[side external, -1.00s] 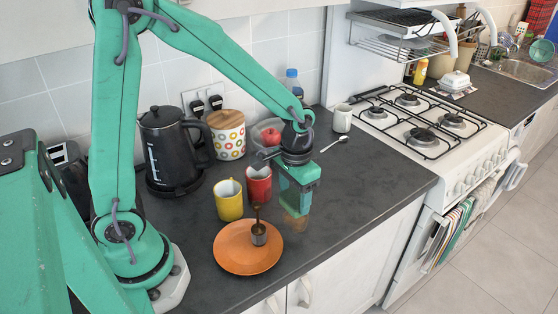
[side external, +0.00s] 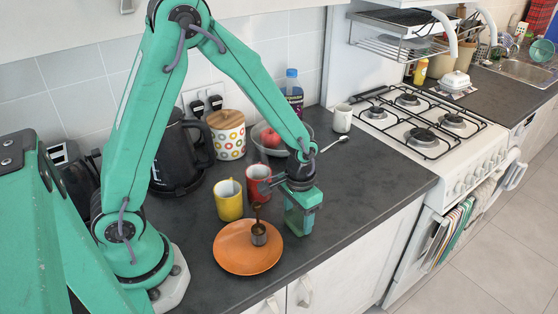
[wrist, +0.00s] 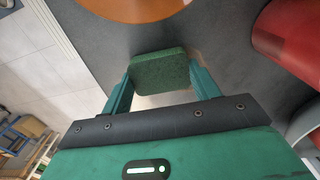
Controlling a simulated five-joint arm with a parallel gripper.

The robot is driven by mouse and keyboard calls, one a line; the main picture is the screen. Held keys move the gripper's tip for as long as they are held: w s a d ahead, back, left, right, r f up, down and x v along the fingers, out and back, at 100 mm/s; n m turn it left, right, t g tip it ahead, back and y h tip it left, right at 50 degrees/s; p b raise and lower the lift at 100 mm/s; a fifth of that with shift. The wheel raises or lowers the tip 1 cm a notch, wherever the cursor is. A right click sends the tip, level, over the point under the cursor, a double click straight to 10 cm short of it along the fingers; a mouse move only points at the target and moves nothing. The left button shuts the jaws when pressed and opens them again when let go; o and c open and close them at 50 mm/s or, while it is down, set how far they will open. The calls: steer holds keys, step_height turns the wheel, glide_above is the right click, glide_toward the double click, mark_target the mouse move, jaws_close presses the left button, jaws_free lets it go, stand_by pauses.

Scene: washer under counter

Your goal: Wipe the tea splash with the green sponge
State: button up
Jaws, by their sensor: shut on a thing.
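The green sponge (wrist: 160,82) is held between the two fingers of my gripper (wrist: 157,84) in the wrist view. In the side view my gripper (side external: 298,228) points down, low over the dark counter, just right of the orange plate; whether the sponge touches the counter is hard to tell. A light brown patch (wrist: 165,99), seemingly the tea splash, shows between the fingers beside the sponge in the wrist view. The rest of it is hidden by the sponge and gripper.
A red mug (side external: 257,185) and a yellow mug (side external: 229,203) stand behind. The counter (side external: 362,190) to the right is clear, up to the white stove (side external: 465,165).

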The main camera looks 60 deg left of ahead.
steer(key=shift+w, duration=0.5)
steer(key=shift+w+f, duration=0.1)
steer(key=shift+w, duration=1.8)
steer(key=shift+c, duration=0.2)
steer(key=shift+w+f, duration=0.1)
steer(key=shift+w, duration=0.2)
steer(key=shift+w+r, duration=0.25)
steer(key=shift+w, duration=0.15)
steer(key=shift+a+f, duration=0.2)
steer(key=shift+a, duration=0.55)
steer(key=shift+s+a, duration=0.15)
steer(key=shift+s, duration=3.5)
steer(key=shift+s+a, duration=0.1)
steer(key=shift+s, duration=0.15)
steer(key=shift+a, duration=0.75)
steer(key=shift+w+r, duration=0.15)
steer(key=shift+w, duration=0.75)
steer(key=shift+w+f, duration=0.2)
steer(key=shift+w, duration=2.85)
step_height(320, 180, up, 2)
steer(key=shift+r, duration=0.2)
steer(key=shift+d+r, duration=0.1)
steer(key=shift+r, duration=2.85)
